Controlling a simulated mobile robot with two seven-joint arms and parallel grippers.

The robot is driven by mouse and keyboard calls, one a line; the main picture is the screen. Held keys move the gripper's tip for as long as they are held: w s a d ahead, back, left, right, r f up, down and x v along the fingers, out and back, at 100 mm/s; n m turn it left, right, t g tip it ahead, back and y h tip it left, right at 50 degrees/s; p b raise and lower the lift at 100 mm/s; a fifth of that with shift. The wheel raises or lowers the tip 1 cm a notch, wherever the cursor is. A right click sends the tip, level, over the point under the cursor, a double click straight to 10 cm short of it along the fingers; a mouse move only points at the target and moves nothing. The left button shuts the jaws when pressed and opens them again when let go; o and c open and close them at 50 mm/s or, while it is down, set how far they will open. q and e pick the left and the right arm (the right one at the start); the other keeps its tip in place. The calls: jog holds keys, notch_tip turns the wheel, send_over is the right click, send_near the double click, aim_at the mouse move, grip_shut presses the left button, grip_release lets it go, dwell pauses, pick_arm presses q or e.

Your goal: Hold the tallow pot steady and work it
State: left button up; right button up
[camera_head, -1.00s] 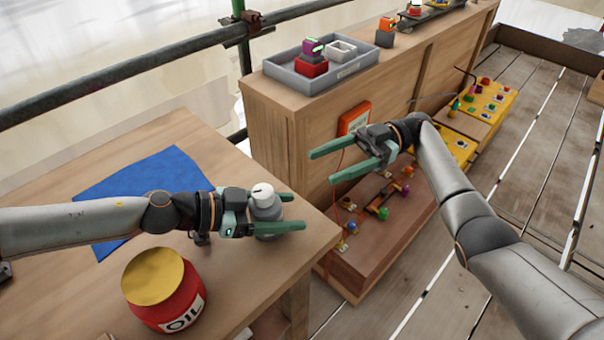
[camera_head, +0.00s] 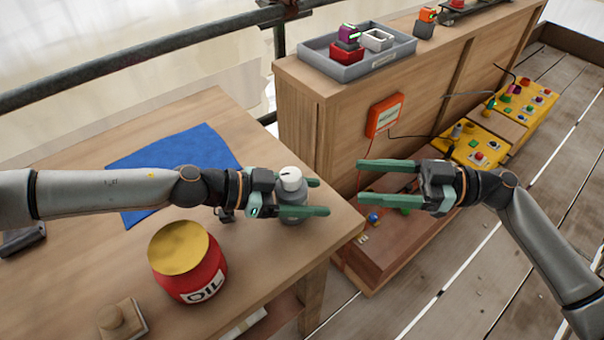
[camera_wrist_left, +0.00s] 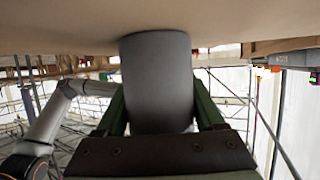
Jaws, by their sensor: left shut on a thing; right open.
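The tallow pot, which I take to be the small grey pot (camera_head: 291,196) with a white cap (camera_head: 290,179), stands upright near the right edge of the wooden table. The cap has a dark mark on top. My left gripper (camera_head: 318,197) is shut on the pot's body from the left. In the left wrist view the grey body (camera_wrist_left: 158,85) sits between both fingers, its base at the table surface. My right gripper (camera_head: 360,181) is open and empty, to the right of the pot and apart from it, fingers pointing left toward it.
A red OIL tin (camera_head: 190,270) with a gold lid stands in front of my left arm. A blue cloth (camera_head: 200,147) lies behind it. A wooden block with a knob (camera_head: 122,318) is at the front. A grey tray (camera_head: 360,68) tops the cabinet (camera_head: 345,115) beyond.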

aim_at(302, 185)
jog(key=a, duration=0.4)
jog(key=w+a, duration=0.1)
jog(key=a, duration=0.6)
jog(key=shift+w+a, duration=0.25)
jog(key=shift+a, duration=0.15)
grip_shut()
